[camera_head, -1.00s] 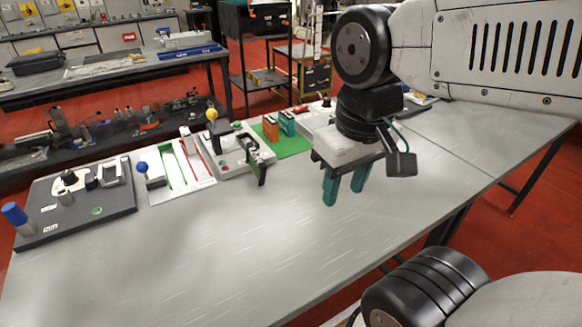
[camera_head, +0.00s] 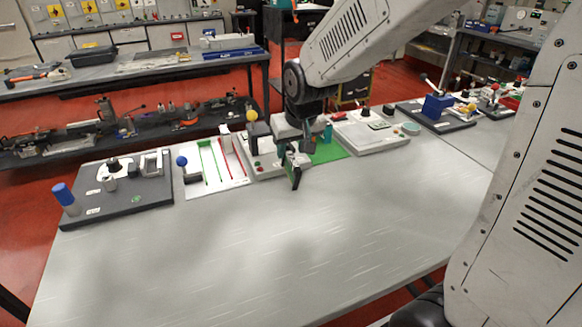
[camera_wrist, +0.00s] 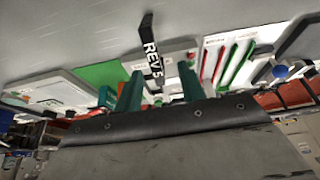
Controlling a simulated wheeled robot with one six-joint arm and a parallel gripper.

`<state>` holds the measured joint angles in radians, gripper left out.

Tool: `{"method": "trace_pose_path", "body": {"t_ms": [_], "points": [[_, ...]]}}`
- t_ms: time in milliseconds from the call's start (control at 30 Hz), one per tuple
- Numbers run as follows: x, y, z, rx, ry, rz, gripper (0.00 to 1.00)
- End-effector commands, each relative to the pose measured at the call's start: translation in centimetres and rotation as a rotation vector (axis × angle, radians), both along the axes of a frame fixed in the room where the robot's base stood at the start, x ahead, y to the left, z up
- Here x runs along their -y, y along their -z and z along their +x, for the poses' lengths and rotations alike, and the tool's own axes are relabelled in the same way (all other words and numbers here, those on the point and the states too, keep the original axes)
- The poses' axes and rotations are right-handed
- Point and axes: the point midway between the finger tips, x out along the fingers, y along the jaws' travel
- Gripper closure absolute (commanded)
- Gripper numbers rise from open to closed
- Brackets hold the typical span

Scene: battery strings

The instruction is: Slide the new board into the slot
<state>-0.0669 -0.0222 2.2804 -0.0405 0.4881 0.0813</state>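A thin black board marked "REV 5" (camera_wrist: 151,48) stands out from the front of a pale fixture (camera_wrist: 178,68) in the wrist view. In the head view the board (camera_head: 296,178) stands on edge at the fixture's (camera_head: 262,165) front right corner. Whether it is the new board, I cannot tell. My gripper (camera_wrist: 160,82) has its two green fingers apart, with the board's near part showing between them and no clear contact. In the head view my gripper (camera_head: 291,154) is over the fixture's right side, partly hidden by my wrist. The slot cannot be made out.
A green mat (camera_head: 326,152) with a teal block (camera_head: 328,132) lies right of the fixture. A white panel with green and red strips (camera_head: 214,168) and a dark base with a blue knob (camera_head: 120,190) are left. The front of the table (camera_head: 270,250) is clear.

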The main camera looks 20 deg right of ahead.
Motion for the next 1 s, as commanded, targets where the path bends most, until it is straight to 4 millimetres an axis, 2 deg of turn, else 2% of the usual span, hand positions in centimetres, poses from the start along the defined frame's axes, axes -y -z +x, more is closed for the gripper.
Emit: {"method": "trace_pose_path", "body": {"t_ms": [500, 767, 800, 933, 1000], "points": [[0.7, 5.8, 2.9, -0.006, 0.0, 0.0, 0.6], [0.7, 6.1, 3.1, -0.002, 0.0, 0.0, 0.6], [0.7, 6.1, 3.1, -0.003, 0.0, 0.0, 0.63], [0.7, 6.1, 3.1, -0.003, 0.0, 0.0, 0.99], [0.7, 6.1, 3.1, -0.003, 0.0, 0.0, 1.0]]}}
